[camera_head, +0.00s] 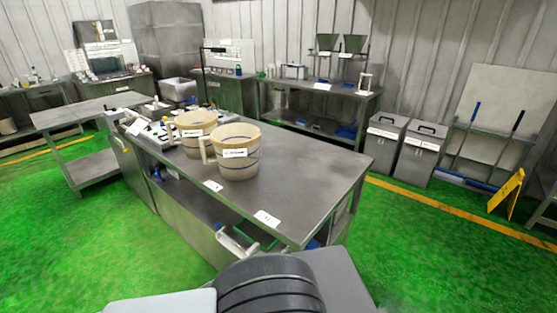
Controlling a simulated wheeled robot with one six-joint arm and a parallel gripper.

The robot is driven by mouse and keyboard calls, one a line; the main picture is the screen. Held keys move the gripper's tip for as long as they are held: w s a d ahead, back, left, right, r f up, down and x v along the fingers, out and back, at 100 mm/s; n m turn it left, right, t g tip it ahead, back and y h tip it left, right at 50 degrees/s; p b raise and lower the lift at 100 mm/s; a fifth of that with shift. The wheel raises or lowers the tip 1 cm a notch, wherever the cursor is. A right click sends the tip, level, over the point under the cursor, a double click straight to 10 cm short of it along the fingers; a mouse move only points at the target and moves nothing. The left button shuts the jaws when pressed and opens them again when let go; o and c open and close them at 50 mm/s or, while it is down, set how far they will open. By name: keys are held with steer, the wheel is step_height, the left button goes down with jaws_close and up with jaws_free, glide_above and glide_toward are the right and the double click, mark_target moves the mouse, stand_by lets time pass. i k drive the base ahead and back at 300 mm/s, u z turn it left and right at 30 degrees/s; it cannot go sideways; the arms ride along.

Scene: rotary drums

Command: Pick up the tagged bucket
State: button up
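Two beige buckets with dark bands and side handles stand upright on the steel table (310,180). The front bucket (236,168) has a white tag with dark print on its side, and its handle points left. The rear bucket (197,121) stands behind and left of it, partly hidden, and also shows a white label. The print is too small to read. The two look very close; I cannot tell whether they touch. My gripper is not in view; only parts of my own body show at the bottom edge.
White cards (267,217) lie near the table's front edge. Small equipment (150,130) crowds its left end; its right part is clear. Two grey bins (418,153) and a yellow sign (506,193) stand at right. Green floor is open on the right.

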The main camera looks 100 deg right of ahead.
mark_target(237, 147)
steer(key=z, duration=1.7)
steer(key=i, duration=2)
steer(key=z, duration=1.5)
